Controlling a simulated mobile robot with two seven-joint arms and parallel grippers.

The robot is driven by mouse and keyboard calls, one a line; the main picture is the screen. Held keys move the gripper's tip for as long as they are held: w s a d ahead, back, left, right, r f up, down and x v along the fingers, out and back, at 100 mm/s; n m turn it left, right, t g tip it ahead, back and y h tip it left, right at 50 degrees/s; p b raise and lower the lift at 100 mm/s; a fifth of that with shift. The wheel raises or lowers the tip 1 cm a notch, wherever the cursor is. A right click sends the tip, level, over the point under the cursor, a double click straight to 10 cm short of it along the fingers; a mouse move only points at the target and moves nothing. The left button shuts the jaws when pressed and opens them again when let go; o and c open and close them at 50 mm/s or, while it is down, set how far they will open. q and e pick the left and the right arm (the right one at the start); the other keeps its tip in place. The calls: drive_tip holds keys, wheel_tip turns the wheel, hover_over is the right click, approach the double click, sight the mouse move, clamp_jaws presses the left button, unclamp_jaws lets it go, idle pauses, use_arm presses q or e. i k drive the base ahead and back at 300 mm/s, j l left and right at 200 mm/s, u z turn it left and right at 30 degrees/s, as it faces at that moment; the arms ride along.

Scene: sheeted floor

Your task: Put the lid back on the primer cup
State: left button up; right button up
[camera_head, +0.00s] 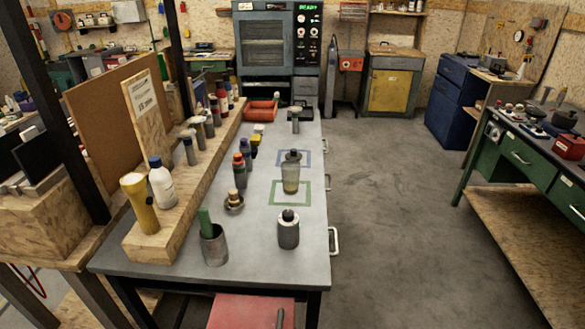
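No cup is clearly labelled as primer, and I cannot tell which container is the primer cup. A grey metal cup (288,232) with a black knob-like top stands upright near the front right of the grey bench. I see no separate loose lid that I can identify. Neither gripper is in view.
A grey cup (214,249) holding a green-handled item stands at the bench's front left. Several bottles stand on a wooden riser (176,206) along the left. A red bin (262,112) sits at the back. Open floor (400,200) lies to the right.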

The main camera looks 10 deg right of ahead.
sight(290, 169)
drive_tip(key=k+l+u, duration=0.35)
drive_tip(key=k+l, duration=0.15)
drive_tip(key=k+l+u, duration=0.1)
drive_tip(key=l, duration=0.2)
drive_tip(key=k+l+u, duration=0.15)
drive_tip(key=l, duration=0.15)
drive_tip(key=l+u, duration=0.1)
drive_tip(key=l, duration=0.2)
drive_tip(key=l+u, duration=0.4)
drive_tip(key=l, duration=0.4)
drive_tip(key=i+l+u, duration=0.15)
drive_tip(key=l, duration=0.3)
drive_tip(key=l+u, duration=0.2)
drive_tip(key=l, duration=0.2)
drive_tip(key=i+l+u, duration=0.15)
drive_tip(key=l, duration=0.35)
drive_tip(key=i+l+u, duration=0.2)
drive_tip(key=l, duration=0.3)
drive_tip(key=i+l+u, duration=0.15)
drive_tip(key=l, duration=0.35)
drive_tip(key=i+l+u, duration=0.2)
drive_tip(key=l, duration=0.35)
drive_tip(key=l+u, duration=0.15)
drive_tip(key=l, duration=0.35)
